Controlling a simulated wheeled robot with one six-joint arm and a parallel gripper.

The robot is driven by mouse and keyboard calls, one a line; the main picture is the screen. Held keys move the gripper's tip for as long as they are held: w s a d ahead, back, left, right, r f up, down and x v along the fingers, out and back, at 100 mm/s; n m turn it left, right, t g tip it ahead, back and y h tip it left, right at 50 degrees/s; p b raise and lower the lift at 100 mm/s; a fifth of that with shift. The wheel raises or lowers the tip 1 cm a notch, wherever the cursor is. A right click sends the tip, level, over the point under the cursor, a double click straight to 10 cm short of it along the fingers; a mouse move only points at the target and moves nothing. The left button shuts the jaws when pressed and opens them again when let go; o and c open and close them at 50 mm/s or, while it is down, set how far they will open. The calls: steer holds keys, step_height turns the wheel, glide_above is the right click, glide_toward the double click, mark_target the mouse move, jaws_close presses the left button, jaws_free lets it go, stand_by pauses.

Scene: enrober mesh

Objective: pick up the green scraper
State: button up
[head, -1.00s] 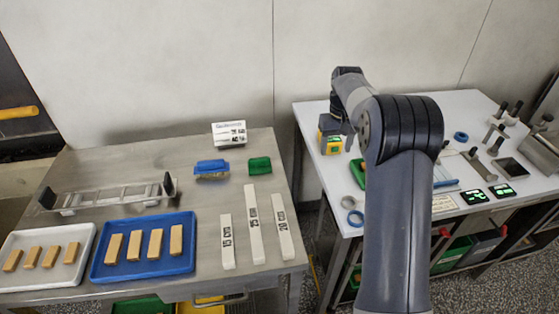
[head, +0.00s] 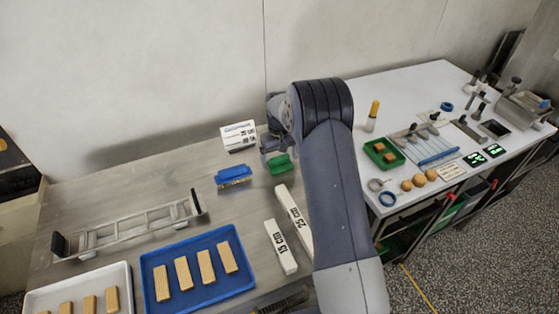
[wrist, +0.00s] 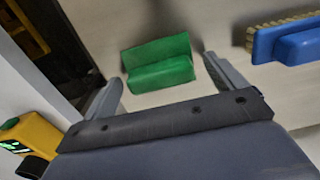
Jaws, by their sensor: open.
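The green scraper (head: 281,164) lies on the grey metal table, near its back right edge. In the wrist view the scraper (wrist: 158,63) shows as a green block with a ridge, ahead of my fingers. My gripper (wrist: 165,85) is open and empty, with one finger on each side of the scraper's near end in that picture. I cannot tell the height left between the fingers and the table. In the head view my gripper (head: 272,145) is just above and left of the scraper, partly hidden by my arm.
A blue brush (head: 234,176) lies left of the scraper; it also shows in the wrist view (wrist: 298,45). A white sign (head: 238,135) stands behind. Length bars (head: 281,247) and a blue tray (head: 158,297) lie in front. A white table (head: 400,92) stands at right.

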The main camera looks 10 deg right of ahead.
mark_target(280, 157)
steer(key=c, duration=0.9)
steer(key=shift+c, duration=0.2)
step_height(280, 157, up, 10)
steer(key=shift+r+b, duration=0.1)
steer(key=shift+b, duration=1)
steer(key=o, duration=0.4)
steer(key=shift+c, duration=1.4)
